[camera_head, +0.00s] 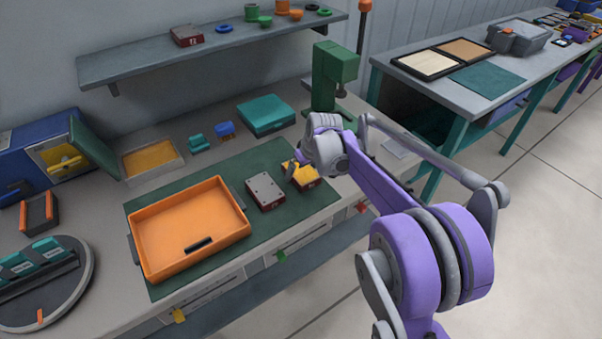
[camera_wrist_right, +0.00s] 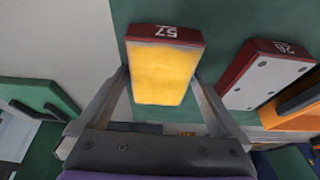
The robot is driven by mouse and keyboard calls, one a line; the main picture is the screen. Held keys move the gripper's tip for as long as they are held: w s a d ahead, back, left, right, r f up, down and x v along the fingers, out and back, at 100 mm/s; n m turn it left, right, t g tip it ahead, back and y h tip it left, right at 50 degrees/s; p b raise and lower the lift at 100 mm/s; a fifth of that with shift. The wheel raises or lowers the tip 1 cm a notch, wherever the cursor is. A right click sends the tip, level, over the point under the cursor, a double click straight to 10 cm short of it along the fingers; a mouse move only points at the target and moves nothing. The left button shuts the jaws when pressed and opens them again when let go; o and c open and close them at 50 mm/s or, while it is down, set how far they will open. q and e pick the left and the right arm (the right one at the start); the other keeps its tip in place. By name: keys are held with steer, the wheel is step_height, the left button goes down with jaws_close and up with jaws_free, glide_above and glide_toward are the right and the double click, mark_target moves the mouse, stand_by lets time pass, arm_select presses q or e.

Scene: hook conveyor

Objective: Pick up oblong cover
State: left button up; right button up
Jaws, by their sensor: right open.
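A dark red block with a yellow top (camera_head: 303,172) lies on the green mat at the bench's front. In the right wrist view the yellow top (camera_wrist_right: 160,72) faces the camera, and a white number marks the red end. I cannot tell whether the yellow part is the oblong cover. My right gripper (camera_head: 294,167) is over this block. In the wrist view its open fingers (camera_wrist_right: 161,85) stand either side of the yellow top, and I see no clear grip. The head view partly hides the block behind the gripper. My left gripper is not in view.
A grey-topped red block (camera_head: 265,191) lies close to the left, with an orange tray (camera_head: 237,228) beyond it. A green press (camera_head: 333,75) stands behind. A teal box (camera_head: 266,114) sits at the back. The mat (camera_head: 163,290) has little free room.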

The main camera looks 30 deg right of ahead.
jaws_close()
stand_by(0.4)
step_height(320, 180, up, 10)
step_height(320, 180, up, 4)
steer(key=p, duration=0.3)
glide_above(302, 171)
steer(key=shift+r, duration=0.1)
stand_by(0.9)
